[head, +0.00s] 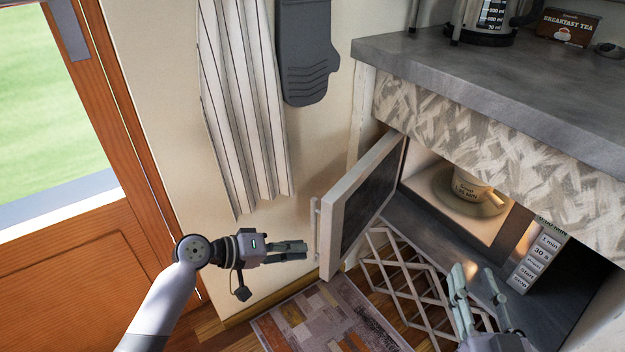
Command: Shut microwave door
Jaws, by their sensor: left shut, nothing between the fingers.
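The microwave door (369,196) stands open, swung out toward the left, its dark inner panel facing right. Its light handle (315,228) is on the outer left side. The microwave (428,165) sits in a niche under the counter, with a beige mug (466,186) on a plate inside and a button panel (540,254) at its right. My left gripper (305,250) is shut and empty, its fingertips just left of the door's lower part near the handle; contact is unclear.
A lattice rack (402,275) stands below the door. A striped towel (240,110) and grey mitt (305,55) hang on the wall. A rug (325,318) lies on the floor.

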